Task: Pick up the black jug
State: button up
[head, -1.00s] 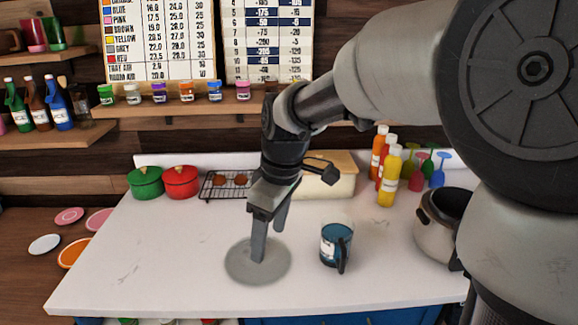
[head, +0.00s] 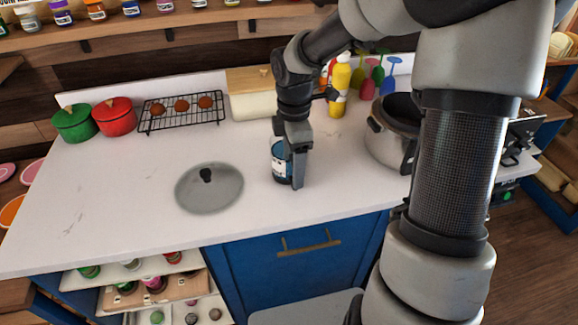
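No all-black jug shows. The nearest match is a dark blue jug (head: 278,162) with a white label, standing upright on the white counter; its black handle shows only in the earlier picture. My gripper (head: 297,170) points down at the jug's right side and covers part of it, including where the handle would be. One finger shows clearly in front; the other is hidden or merges with it. I cannot tell if the fingers touch or grip the jug.
A grey glass lid (head: 209,188) with a black knob lies left of the jug. A large pot (head: 392,140) stands to the right. Behind are a cream bread box (head: 252,105), a yellow bottle (head: 340,85), a cooling rack (head: 181,117) and a red pot (head: 115,118).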

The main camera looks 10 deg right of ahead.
jog(key=shift+w+d+f+b, duration=0.1)
jog(key=shift+w+f+b, duration=0.1)
jog(key=shift+f, duration=1.3)
jog(key=shift+w+f+b, duration=0.1)
jog(key=shift+f+b, duration=0.1)
jog(key=shift+f, duration=1.3)
jog(key=shift+r, duration=0.1)
grip_shut()
